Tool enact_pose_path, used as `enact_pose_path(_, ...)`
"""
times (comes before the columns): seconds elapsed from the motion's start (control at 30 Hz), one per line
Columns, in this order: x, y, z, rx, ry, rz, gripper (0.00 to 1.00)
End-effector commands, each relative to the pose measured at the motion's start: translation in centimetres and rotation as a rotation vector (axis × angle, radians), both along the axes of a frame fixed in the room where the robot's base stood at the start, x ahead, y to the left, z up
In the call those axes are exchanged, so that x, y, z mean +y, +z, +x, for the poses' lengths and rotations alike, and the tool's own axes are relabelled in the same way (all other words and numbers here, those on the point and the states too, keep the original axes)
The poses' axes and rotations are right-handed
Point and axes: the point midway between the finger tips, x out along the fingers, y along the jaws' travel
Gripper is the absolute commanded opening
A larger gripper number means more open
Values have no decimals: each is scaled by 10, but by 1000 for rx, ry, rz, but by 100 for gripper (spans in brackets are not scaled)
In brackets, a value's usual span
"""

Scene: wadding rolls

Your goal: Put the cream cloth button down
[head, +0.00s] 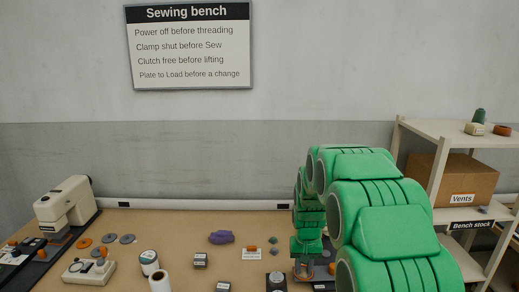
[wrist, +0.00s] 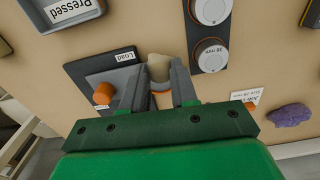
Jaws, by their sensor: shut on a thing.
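My gripper (wrist: 158,78) is shut on the cream cloth button (wrist: 158,66), which sits between the two grey fingertips in the wrist view. The fingers and button are over or at the dark press plate (wrist: 118,65) marked "Load". An orange rim shows just below the button between the fingers; I cannot tell whether the button touches anything beneath. An orange knob (wrist: 103,93) stands beside the left finger. In the head view my gripper (head: 304,270) is low over the bench, and the button is hard to make out.
A dark holder with two grey discs (wrist: 211,52) marked "28 mm" lies right of the fingers. A grey tray (wrist: 66,10) marked "Pressed" is at upper left. A purple cloth (head: 221,237), a card (head: 251,254) and a sewing machine (head: 66,205) are on the bench (head: 180,225).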

Motion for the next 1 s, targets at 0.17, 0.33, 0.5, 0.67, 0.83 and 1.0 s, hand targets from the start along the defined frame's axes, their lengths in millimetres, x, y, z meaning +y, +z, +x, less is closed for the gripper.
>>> enact_pose_path(0.17,-9,-6,1,0,42,1,0)
enact_pose_path(0.33,-9,-6,1,0,47,0,0)
enact_pose_path(0.5,4,-3,7,-2,29,-1,0)
enact_pose_path(0.67,44,4,20,-4,-32,-5,0)
enact_pose_path(0.83,108,16,33,-5,-125,-4,0)
enact_pose_path(1.0,173,29,38,-7,-214,-1,0)
